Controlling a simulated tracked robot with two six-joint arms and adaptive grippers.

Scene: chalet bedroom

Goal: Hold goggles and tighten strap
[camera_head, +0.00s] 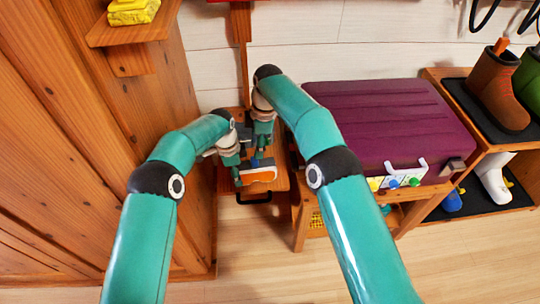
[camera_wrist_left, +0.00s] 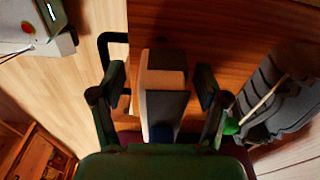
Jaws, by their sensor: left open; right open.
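The goggles (camera_head: 260,174), with an orange lens and pale frame, rest on a small wooden surface (camera_head: 279,182) between my arms. My left gripper (camera_head: 238,172) is open at their left side. In the left wrist view, its fingers (camera_wrist_left: 160,88) stand on either side of the goggles' white and dark body (camera_wrist_left: 164,80), with a gap visible on both sides. My right gripper (camera_head: 262,143) is open just behind and above the goggles, pointing down. A small blue part shows by the goggles, possibly the strap. Most of the strap is hidden.
A purple suitcase (camera_head: 388,128) stands on a wooden bench close to the right. A boot rack (camera_head: 472,182) is farther right. A wooden wall (camera_head: 95,120) stands close on the left, with a shelf (camera_head: 135,30) holding a yellow object. Open floor lies in front.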

